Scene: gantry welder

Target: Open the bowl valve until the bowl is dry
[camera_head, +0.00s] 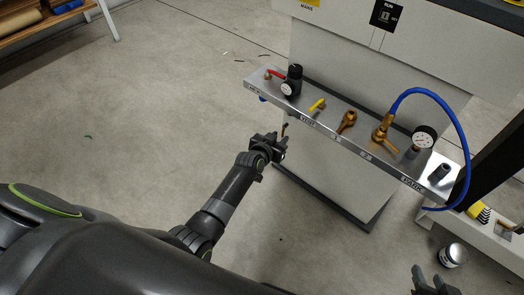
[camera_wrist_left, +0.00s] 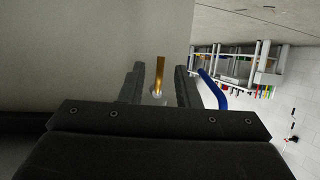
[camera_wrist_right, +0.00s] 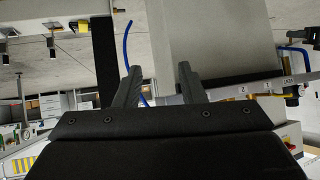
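My left gripper (camera_head: 278,142) is below the front edge of the metal shelf, near its left part. In the left wrist view its fingers (camera_wrist_left: 159,88) are apart, with an upright brass-coloured piece (camera_wrist_left: 160,72) seen between them and a pale round end below it. I cannot tell whether the fingers touch it or whether it is the bowl valve. A small brown piece (camera_head: 285,128) shows at the gripper in the head view. The bowl and any water in it are not clearly visible. My right gripper (camera_head: 432,279) is open and empty, low at the right; it also shows in the right wrist view (camera_wrist_right: 158,80).
The metal shelf (camera_head: 330,128) carries a red-handled valve (camera_head: 274,74), a black regulator with gauge (camera_head: 292,82), a yellow lever (camera_head: 317,104), brass fittings (camera_head: 347,121) and a second gauge (camera_head: 423,137). A blue hose (camera_head: 455,115) loops at the right. A can (camera_head: 453,255) stands on the floor.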

